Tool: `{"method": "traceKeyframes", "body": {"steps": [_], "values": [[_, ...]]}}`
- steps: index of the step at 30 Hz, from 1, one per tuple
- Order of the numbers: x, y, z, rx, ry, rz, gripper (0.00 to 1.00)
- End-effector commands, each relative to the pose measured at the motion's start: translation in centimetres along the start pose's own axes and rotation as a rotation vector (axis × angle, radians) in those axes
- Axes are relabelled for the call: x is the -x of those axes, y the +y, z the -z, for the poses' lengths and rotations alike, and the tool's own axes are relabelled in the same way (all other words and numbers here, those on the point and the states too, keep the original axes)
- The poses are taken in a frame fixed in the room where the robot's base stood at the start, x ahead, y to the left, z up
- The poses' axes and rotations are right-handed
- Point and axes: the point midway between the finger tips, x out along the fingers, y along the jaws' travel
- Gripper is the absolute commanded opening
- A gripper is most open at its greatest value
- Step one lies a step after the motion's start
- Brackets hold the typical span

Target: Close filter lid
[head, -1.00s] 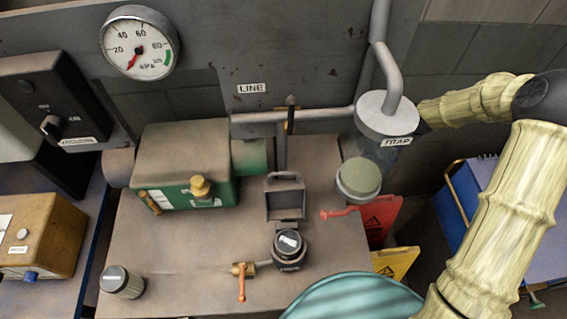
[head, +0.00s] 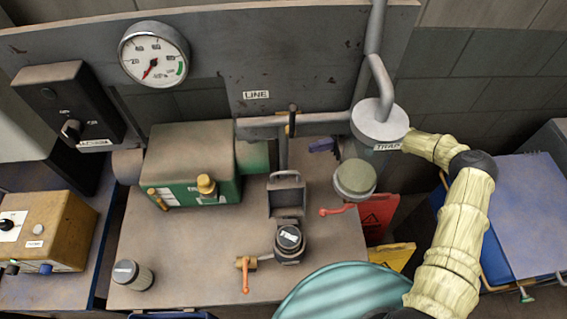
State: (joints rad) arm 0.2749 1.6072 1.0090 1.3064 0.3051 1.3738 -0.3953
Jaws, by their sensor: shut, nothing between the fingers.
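A grey square frame-like piece with a raised rim (head: 287,197) stands tilted up on the bench top; it looks like an open lid, though no label on it is readable. Just in front of it is a round black-topped fitting (head: 290,238) with a white label, possibly the filter body. My arm reaches in from the right and passes behind the trap vessel (head: 380,123). A dark blue tip, seemingly my gripper (head: 322,145), shows left of the trap, shut and empty, behind and right of the frame-like piece. The rest of the gripper is hidden.
A green pump box (head: 190,165) stands left. A pipe (head: 320,121) runs above the bench. A round jar (head: 355,180) hangs below the trap. An orange-handled valve (head: 245,272) and teal drum (head: 345,295) lie in front. The bench's left front is mostly clear.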

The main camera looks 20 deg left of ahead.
Motion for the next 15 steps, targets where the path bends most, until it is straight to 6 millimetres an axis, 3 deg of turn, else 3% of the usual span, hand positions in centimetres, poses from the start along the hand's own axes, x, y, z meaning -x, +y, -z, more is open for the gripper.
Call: {"method": "traceKeyframes", "body": {"steps": [9,15], "values": [[-0.3,-0.1,0.0,-0.002,-0.001,-0.003,0.0],[-2.2,-0.3,-0.1,-0.003,-0.003,-0.002,0.0]]}}
